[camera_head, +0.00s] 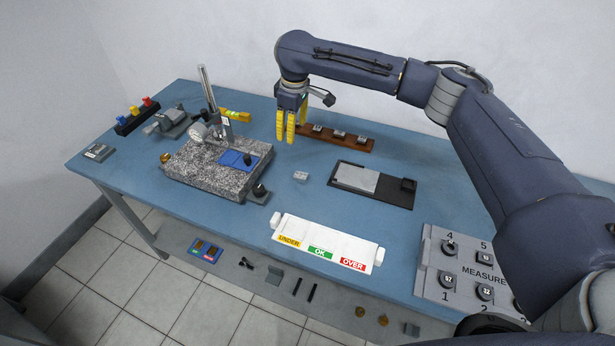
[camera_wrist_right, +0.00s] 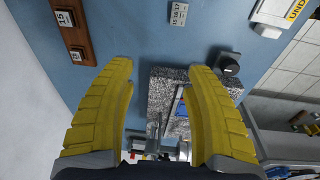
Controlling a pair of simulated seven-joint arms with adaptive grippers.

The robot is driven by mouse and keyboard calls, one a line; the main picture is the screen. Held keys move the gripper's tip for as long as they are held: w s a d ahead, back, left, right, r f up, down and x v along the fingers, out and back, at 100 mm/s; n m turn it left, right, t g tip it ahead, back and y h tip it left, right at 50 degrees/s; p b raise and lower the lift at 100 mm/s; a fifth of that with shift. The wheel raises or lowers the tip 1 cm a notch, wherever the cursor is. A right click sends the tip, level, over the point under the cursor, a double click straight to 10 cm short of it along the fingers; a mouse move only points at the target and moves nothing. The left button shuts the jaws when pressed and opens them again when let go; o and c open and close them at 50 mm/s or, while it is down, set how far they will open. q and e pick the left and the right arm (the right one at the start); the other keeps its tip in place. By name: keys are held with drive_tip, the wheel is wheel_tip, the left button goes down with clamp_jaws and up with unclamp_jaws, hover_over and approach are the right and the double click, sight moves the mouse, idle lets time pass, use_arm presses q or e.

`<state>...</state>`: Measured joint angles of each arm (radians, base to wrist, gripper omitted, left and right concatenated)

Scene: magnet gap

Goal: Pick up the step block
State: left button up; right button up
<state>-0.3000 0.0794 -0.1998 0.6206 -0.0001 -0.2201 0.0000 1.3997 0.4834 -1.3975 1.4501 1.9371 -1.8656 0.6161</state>
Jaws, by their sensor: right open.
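A small light-grey block with printed numbers (camera_head: 300,176), which looks like the step block, lies on the blue table to the right of the granite plate. In the right wrist view the same block (camera_wrist_right: 180,13) is near the top edge, beyond the fingertips. My right gripper (camera_head: 286,139) has yellow fingers pointing down above the back of the table, behind the block and in front of the wooden rack. In the right wrist view the gripper (camera_wrist_right: 160,67) is open and empty. My left gripper is not in view.
A granite plate (camera_head: 187,163) with a gauge stand (camera_head: 210,95) is left of the gripper. A wooden rack (camera_head: 350,144) holds several numbered blocks. A black tray (camera_head: 344,185), a white sorting tray (camera_head: 325,237) and a MEASURE panel (camera_head: 462,265) are to the right. Bare table surrounds the small block.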

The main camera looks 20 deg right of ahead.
sight(298, 174)
drive_tip(key=shift+g+h, duration=0.3)
drive_tip(key=shift+g, duration=0.3)
drive_tip(key=s+f, duration=0.1)
drive_tip(key=f, duration=0.4)
drive_tip(key=s+f, duration=0.1)
drive_tip(key=f, duration=0.5)
drive_tip(key=s+f, duration=0.1)
drive_tip(key=f, duration=0.4)
drive_tip(key=shift+d+f, duration=0.2)
clamp_jaws()
